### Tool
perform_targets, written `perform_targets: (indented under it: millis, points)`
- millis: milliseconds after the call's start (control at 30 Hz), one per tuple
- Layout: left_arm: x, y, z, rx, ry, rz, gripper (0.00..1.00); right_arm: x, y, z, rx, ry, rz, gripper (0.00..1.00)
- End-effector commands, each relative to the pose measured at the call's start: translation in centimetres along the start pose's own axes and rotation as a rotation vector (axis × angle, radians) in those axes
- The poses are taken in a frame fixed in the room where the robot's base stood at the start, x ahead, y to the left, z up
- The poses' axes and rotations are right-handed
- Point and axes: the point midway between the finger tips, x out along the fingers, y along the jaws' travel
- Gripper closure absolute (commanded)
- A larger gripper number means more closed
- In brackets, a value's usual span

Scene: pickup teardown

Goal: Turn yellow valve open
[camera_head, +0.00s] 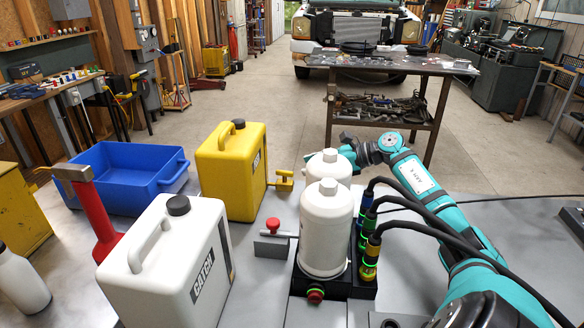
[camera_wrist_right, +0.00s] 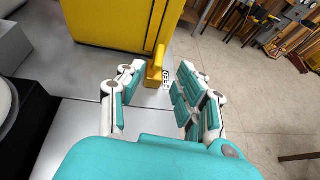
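The yellow valve (camera_head: 283,181) is a small handle at the lower right side of the yellow jerrycan (camera_head: 232,170). In the right wrist view the valve (camera_wrist_right: 156,68) stands upright beside a "FEED" label (camera_wrist_right: 166,79). My right gripper (camera_wrist_right: 158,84) is open there, with a finger on each side of the valve and a gap to both; I cannot tell how deep the valve sits between them. In the head view my right gripper (camera_head: 352,148) is partly hidden behind the white canisters. My left gripper is not in view.
Two white canisters (camera_head: 325,228) stand on a black base with a red push button (camera_head: 316,295), close to my right arm. A small red-knobbed box (camera_head: 272,242), a white jerrycan (camera_head: 165,270), a red hammer (camera_head: 92,205) and a blue bin (camera_head: 125,170) share the grey table.

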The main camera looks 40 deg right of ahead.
Motion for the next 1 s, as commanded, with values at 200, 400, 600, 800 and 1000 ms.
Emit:
perform_targets:
  millis: [200,400,600,800,1000]
  points:
    - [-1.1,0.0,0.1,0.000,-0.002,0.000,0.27,4.1,0.0,0.3,0.001,-0.004,0.002,0.65]
    - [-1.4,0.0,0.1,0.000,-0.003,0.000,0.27,6.0,0.0,0.1,0.000,-0.001,-0.001,0.65]
    - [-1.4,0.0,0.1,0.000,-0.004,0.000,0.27,6.4,0.0,0.0,-0.001,0.000,0.000,0.65]
    - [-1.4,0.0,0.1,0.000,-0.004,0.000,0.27,6.4,0.0,0.0,-0.001,0.001,0.000,0.73]
    - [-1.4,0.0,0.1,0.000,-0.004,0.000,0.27,6.3,0.0,0.0,-0.001,0.001,0.000,0.99]
